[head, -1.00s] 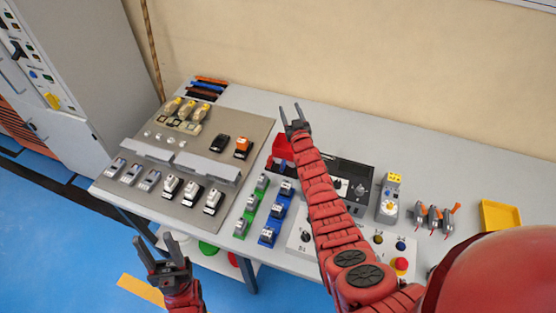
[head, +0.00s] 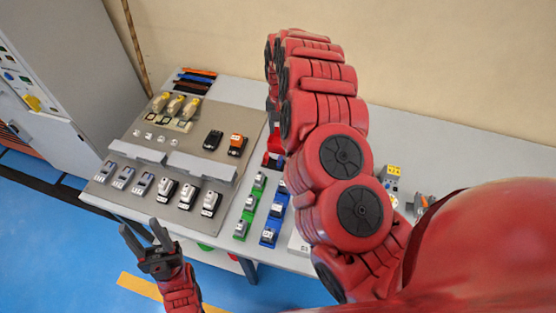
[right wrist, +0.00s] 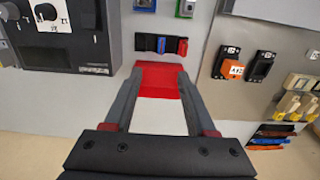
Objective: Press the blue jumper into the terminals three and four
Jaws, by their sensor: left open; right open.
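The blue jumper (right wrist: 161,45) stands beside a red one (right wrist: 182,46) in a small black holder (right wrist: 147,43) in the right wrist view, beyond my right fingertips. My right gripper (right wrist: 160,75) is open and empty, over a red bin (right wrist: 160,72); in the head view my right arm hides it. Rows of green terminals (head: 250,207) and blue terminals (head: 275,215) stand on the bench in the head view; their numbers are too small to read. My left gripper (head: 138,228) is open and empty, in front of the bench's front edge.
A grey board (head: 205,165) with switches, breakers and grey ducts lies left of the terminals. In the right wrist view, a dark device with a knob (right wrist: 50,30) stands at left and an orange-topped block (right wrist: 232,69) at right. The wall is close behind.

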